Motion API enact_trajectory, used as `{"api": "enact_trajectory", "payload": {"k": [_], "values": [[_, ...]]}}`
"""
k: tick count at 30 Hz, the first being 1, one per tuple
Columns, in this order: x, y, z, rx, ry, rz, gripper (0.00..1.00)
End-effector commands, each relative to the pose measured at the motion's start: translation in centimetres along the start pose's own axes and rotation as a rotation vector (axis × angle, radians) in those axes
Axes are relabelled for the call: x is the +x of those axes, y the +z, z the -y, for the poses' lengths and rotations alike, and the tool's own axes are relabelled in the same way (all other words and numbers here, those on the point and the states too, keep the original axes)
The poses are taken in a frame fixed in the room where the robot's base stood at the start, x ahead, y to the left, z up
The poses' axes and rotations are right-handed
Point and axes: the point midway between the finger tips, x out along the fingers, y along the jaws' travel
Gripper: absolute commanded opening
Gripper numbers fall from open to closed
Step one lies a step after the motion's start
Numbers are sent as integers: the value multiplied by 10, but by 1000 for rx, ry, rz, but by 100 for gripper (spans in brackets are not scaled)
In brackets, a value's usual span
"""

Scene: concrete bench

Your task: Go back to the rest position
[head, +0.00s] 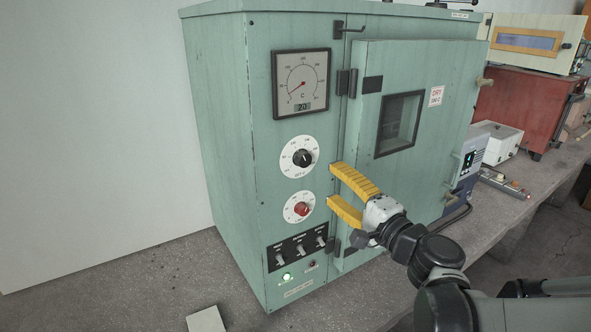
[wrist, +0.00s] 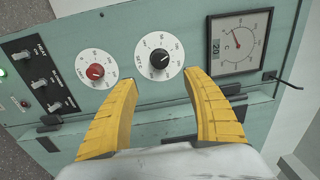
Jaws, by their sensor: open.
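My gripper (head: 334,184) is open and empty, with two yellow fingers. It is in front of the green oven (head: 228,130), near the panel's two dials. In the head view the fingertips point left, toward the black-knob dial (head: 302,157) and the red-knob dial (head: 302,208). In the wrist view, the gripper (wrist: 160,84) shows with its fingers spread below the black knob (wrist: 159,58) and the red knob (wrist: 95,71). I cannot tell whether a fingertip touches the panel.
The oven door (head: 446,110) has a small window and looks closed. A gauge (head: 302,83) is above the dials and switches (head: 300,252) are below. A white box (head: 497,142) and a red cabinet (head: 516,105) stand to the right. A pale block (head: 206,320) lies at the front.

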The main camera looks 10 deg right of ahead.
Motion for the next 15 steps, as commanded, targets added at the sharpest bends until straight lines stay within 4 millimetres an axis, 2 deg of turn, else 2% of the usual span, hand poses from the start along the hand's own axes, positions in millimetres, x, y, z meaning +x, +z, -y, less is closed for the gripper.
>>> {"api": "enact_trajectory", "payload": {"k": [7, 9, 11, 14, 15], "values": [[0, 1, 0, -2, 2, 1, 58], [0, 6, -4, -21, 18, 14, 58], [0, 19, -12, -64, 55, 43, 58], [-6, 55, -39, -204, 173, 130, 58], [-12, 71, -54, -280, 237, 176, 58]]}}
